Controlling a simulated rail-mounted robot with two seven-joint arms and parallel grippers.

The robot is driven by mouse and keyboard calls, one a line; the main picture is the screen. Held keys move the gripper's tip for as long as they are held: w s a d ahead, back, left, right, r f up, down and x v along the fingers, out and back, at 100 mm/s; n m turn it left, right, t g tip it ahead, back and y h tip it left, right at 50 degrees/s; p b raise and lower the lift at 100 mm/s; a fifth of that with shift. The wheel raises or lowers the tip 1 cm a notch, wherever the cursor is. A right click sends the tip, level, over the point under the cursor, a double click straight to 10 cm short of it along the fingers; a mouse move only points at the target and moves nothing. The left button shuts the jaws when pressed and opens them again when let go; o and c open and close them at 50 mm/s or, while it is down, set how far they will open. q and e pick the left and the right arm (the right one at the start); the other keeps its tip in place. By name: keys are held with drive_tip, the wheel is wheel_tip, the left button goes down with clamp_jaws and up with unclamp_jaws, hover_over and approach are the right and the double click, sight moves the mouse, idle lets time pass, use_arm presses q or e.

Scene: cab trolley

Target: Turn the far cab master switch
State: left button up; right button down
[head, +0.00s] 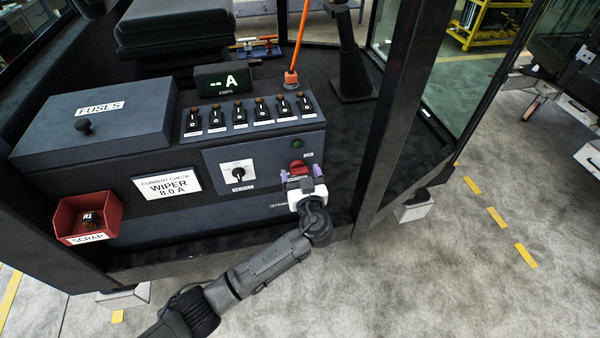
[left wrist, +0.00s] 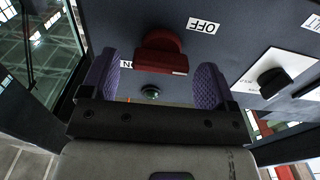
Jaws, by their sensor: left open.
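The red master switch knob (head: 298,168) is on the dark front panel of the cab console, at its right end. In the left wrist view the red knob (left wrist: 161,54) is large and upper middle, with an upside-down OFF label (left wrist: 203,25) and a partly hidden ON label. My left gripper (head: 300,182) is open in front of the knob. In the left wrist view its purple fingers (left wrist: 157,80) stand on either side of the knob, with gaps visible. I cannot tell how deep the fingers reach around it. My right gripper is out of view.
A black rotary switch (head: 238,173) is left of the knob, and a green lamp (head: 296,143) is above it. Several toggles (head: 240,114) line the console top. A red scrap bin (head: 84,217) is at the left. A dark cab post (head: 392,130) rises on the right.

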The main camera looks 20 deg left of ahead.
use_arm(q)
drive_tip(key=shift+w+a, duration=0.25)
drive_tip(key=shift+w, duration=0.05)
drive_tip(key=shift+c, duration=0.4)
drive_tip(key=c, duration=0.8)
drive_tip(key=shift+c, duration=0.2)
